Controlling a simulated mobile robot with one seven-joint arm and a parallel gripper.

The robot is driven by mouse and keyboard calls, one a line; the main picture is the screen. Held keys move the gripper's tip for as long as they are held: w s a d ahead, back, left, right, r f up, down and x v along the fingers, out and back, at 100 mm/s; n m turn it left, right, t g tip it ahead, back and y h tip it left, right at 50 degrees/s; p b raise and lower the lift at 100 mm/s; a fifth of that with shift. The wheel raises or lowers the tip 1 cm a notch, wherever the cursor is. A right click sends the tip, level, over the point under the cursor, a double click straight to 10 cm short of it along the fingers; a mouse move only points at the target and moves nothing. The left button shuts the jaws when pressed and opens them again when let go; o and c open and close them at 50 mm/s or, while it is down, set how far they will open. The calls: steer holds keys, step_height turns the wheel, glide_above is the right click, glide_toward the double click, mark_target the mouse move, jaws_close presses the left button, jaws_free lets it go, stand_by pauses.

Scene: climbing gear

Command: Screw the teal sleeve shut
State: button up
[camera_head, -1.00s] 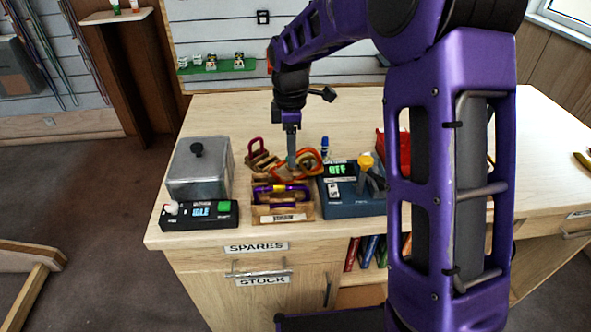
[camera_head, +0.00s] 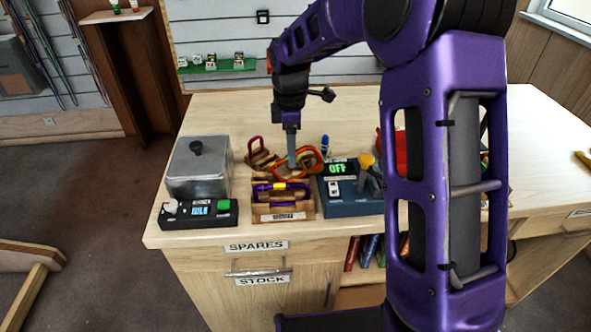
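Several carabiners stand in a wooden rack (camera_head: 262,213) on the counter. A purple one (camera_head: 262,197) with a yellow sleeve (camera_head: 280,186) is at the front. An orange-red one (camera_head: 313,154) leans near the back right, and a maroon one (camera_head: 254,144) stands at the back left. I cannot make out a teal sleeve; it may be hidden or too small to tell. My gripper (camera_head: 292,163) points straight down over the back of the rack, with its fingertips at the orange-red carabiner. The fingers look like one narrow bar, so I cannot tell whether they are open or touching it.
A grey lidded box (camera_head: 200,172) and a black device (camera_head: 198,213) with a green button stand left of the rack. A blue device (camera_head: 345,205) reading OFF, with a yellow-topped clamp, is close on the right. A small blue bottle (camera_head: 325,146) stands behind.

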steer(key=shift+f+b, duration=0.4)
steer(key=shift+f, duration=0.45)
steer(key=shift+s, duration=0.8)
steer(key=shift+r+p, duration=0.85)
steer(key=shift+r, duration=0.6)
steer(key=shift+w, duration=0.8)
steer(key=shift+f, duration=0.15)
